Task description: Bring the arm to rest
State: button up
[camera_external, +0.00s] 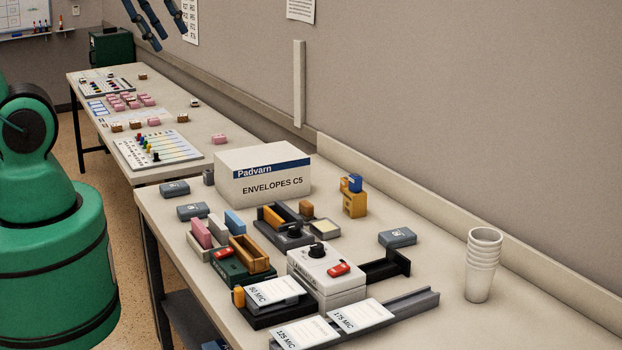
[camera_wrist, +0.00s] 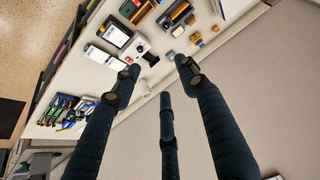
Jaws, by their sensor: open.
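My gripper (camera_external: 170,42) hangs at the top edge of the external view, high above the far table, with its dark fingers spread and nothing between them. The wrist view shows my gripper (camera_wrist: 158,70) with three dark blue fingers wide apart and empty. The tabletop with its goods lies well beyond the fingertips there. My green base and column stand at the left of the external view. The rest of my arm is out of frame.
The near table carries an envelope box (camera_external: 262,176), a white laminator-like machine (camera_external: 326,270), a cup stack (camera_external: 483,264) and several small boxes. The far table (camera_external: 190,118) holds pink blocks and pegboards. A wall runs behind both tables. The air around the fingers looks clear.

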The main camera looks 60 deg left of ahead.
notch_tip(320, 180, down, 16)
jog(key=b, duration=1.5)
